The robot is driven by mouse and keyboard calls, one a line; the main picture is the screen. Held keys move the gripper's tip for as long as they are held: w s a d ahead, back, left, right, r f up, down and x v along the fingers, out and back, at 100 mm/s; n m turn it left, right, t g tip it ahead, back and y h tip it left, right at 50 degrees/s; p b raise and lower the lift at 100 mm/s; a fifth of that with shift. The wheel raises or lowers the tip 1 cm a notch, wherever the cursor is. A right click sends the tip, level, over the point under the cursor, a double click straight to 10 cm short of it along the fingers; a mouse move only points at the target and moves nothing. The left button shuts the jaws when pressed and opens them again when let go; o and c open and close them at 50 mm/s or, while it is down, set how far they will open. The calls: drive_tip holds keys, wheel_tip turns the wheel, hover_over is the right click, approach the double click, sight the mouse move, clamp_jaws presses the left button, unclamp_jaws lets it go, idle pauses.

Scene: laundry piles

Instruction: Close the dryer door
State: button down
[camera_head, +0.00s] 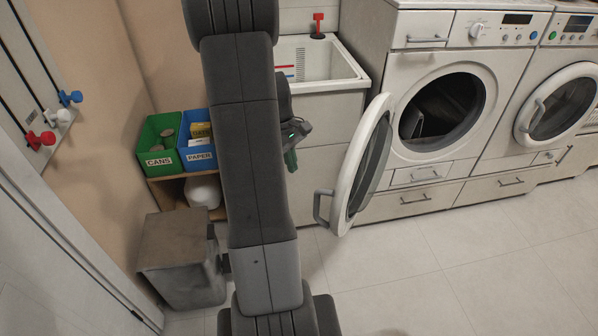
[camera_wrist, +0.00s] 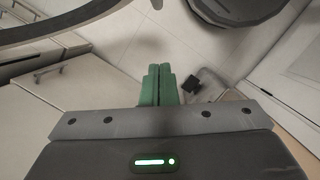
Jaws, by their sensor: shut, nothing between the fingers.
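The dryer (camera_head: 415,170) is the white front-loading machine at centre right. Its round door (camera_head: 348,185) stands wide open, swung out to the left, with a grey handle (camera_head: 318,207) on its outer side. The dark drum opening is uncovered. My gripper (camera_head: 291,160) is left of the door, in front of the sink cabinet and apart from the door. Its green fingers are shut together and empty, as the wrist view (camera_wrist: 158,84) shows. In the wrist view the door's curved rim (camera_wrist: 62,27) crosses the upper left, beyond the fingers.
A second machine (camera_head: 510,125) with its door closed stands to the right. A sink (camera_head: 320,72) is behind my arm. Green (camera_head: 152,157) and blue (camera_head: 190,160) bins sit on a shelf at left, above a grey box (camera_head: 178,262). The tiled floor (camera_head: 450,260) before the machines is clear.

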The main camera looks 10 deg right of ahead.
drive_tip(key=s+d+f, duration=0.4)
drive_tip(key=f, duration=0.4)
drive_tip(key=shift+s+f+b, duration=0.2)
drive_tip(key=shift+s+b, duration=0.15)
drive_tip(key=shift+s, duration=0.05)
